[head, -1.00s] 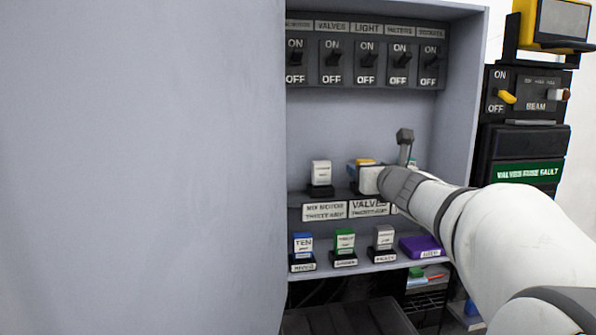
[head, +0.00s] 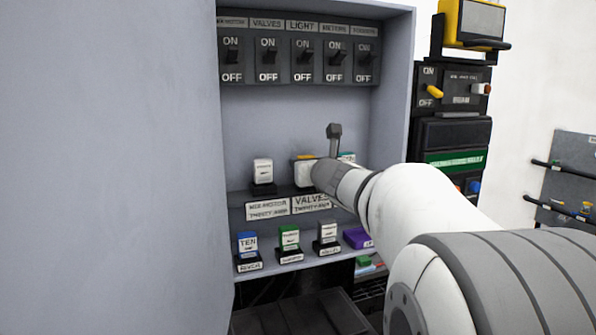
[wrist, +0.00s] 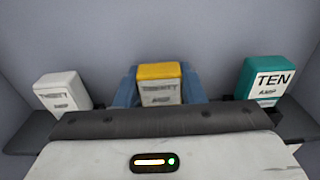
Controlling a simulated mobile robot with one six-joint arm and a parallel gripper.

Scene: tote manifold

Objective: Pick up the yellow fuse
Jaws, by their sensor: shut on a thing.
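The yellow fuse (wrist: 160,82) stands upright in the middle of the wrist view, with worn lettering on its white label. My gripper (wrist: 160,92) has a blue finger on each side of it and is shut on it. In the head view only a sliver of the yellow fuse top (head: 306,156) shows. My wrist hides the rest of it there. The fuse is at the upper shelf of the cabinet, above the VALVES label (head: 311,201). Its lower end is hidden, so I cannot tell whether it sits in its holder.
A white fuse (wrist: 63,91) stands left of my gripper and a teal TEN fuse (wrist: 266,78) right of it. The lower shelf holds blue (head: 247,243), green (head: 289,236), white (head: 327,232) and purple (head: 357,237) fuses. Switches (head: 303,55) line the panel above.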

